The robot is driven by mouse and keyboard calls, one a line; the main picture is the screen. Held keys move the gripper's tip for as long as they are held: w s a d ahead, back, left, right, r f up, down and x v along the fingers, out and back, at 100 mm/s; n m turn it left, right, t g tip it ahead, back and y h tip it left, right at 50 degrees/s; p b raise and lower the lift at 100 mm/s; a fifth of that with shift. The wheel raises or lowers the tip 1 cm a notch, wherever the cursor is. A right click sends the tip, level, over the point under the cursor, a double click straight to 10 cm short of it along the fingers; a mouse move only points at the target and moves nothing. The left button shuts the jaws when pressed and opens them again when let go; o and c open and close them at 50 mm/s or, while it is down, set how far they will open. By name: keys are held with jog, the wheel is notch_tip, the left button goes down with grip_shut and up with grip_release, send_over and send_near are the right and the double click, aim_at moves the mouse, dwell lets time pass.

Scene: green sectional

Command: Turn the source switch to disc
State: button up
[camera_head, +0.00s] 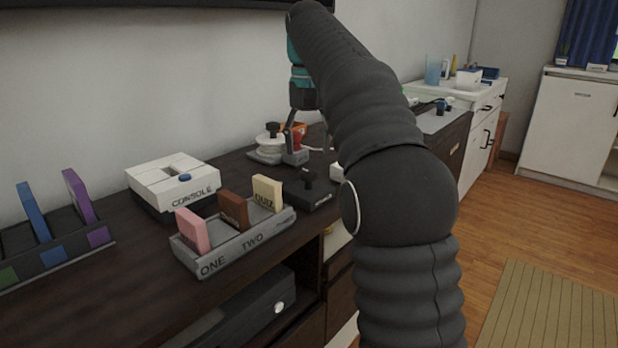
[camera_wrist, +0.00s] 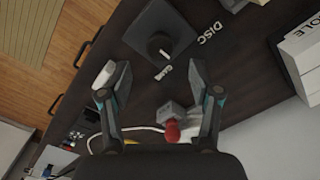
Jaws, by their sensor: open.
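The source switch (camera_wrist: 145,28) is a flat black box with a round black knob (camera_wrist: 158,44). In the wrist view a GAME label sits at its lower edge and a DISC label (camera_wrist: 210,33) lies off its right side. A small white mark on the knob seems to face GAME. In the head view the switch (camera_head: 318,196) stands right of the cartridge rack. My gripper (camera_head: 308,150) is open and empty above the dark cabinet, behind the switch in that view. In the wrist view the knob lies just ahead of the gap between my fingers (camera_wrist: 160,72).
A white CONSOLE box (camera_head: 172,183) and a grey rack (camera_head: 222,255) with pink, brown and cream cartridges stand to the left. A grey device with a red part (camera_wrist: 172,131) and a white cable lie close to my fingers. A wall runs behind the cabinet.

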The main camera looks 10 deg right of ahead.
aim_at(308, 171)
jog(key=shift+f+b, duration=0.75)
jog(key=shift+f, duration=1.9)
jog(key=c, duration=1.1)
